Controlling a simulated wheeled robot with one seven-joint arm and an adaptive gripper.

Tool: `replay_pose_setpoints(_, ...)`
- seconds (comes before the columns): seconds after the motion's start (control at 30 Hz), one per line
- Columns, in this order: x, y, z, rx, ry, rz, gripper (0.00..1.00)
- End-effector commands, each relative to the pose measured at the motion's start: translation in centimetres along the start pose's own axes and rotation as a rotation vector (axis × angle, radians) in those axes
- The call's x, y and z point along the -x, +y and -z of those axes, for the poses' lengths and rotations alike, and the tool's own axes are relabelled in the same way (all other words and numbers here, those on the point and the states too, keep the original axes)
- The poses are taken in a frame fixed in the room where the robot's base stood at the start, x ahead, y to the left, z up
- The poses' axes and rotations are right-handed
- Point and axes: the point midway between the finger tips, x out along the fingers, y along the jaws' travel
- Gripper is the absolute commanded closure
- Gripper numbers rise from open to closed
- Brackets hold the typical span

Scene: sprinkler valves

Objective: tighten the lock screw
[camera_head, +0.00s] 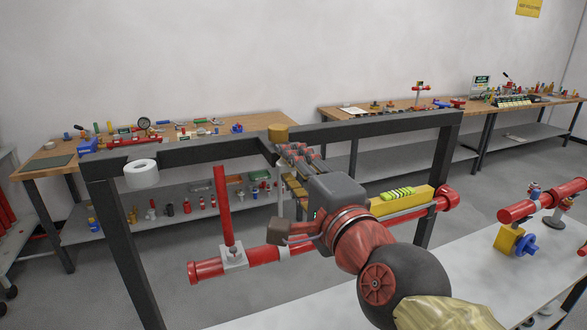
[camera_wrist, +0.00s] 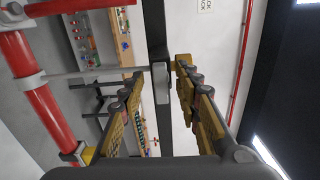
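No lock screw can be told apart for certain in either view. In the wrist view a small light-grey part (camera_wrist: 161,84) sits on the dark frame bar (camera_wrist: 155,30), where a thin grey rod (camera_wrist: 105,73) meets it. This may be the clamp with the screw. My gripper (camera_wrist: 160,92) is open, its yellow-padded fingers spread on both sides of that part, with gaps visible. My gripper and wrist hide the contact area there.
A red pipe (camera_head: 265,254) runs below the bar, with a red upright branch (camera_head: 223,205). A white roll-shaped piece (camera_head: 141,173) hangs at the left of the frame. A yellow level (camera_head: 402,200) lies along the pipe. Cluttered workbenches (camera_head: 195,140) stand behind; a pale table (camera_head: 480,270) is at right.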

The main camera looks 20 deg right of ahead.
Motion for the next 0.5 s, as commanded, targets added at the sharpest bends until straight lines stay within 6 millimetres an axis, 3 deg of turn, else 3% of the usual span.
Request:
replay_pose_setpoints(0.3,0.1,-0.1,0.0,0.001,0.0,0.001,0.64)
replay_pose_setpoints(0.5,1.6,-0.5,0.0,0.001,0.0,0.003,0.64)
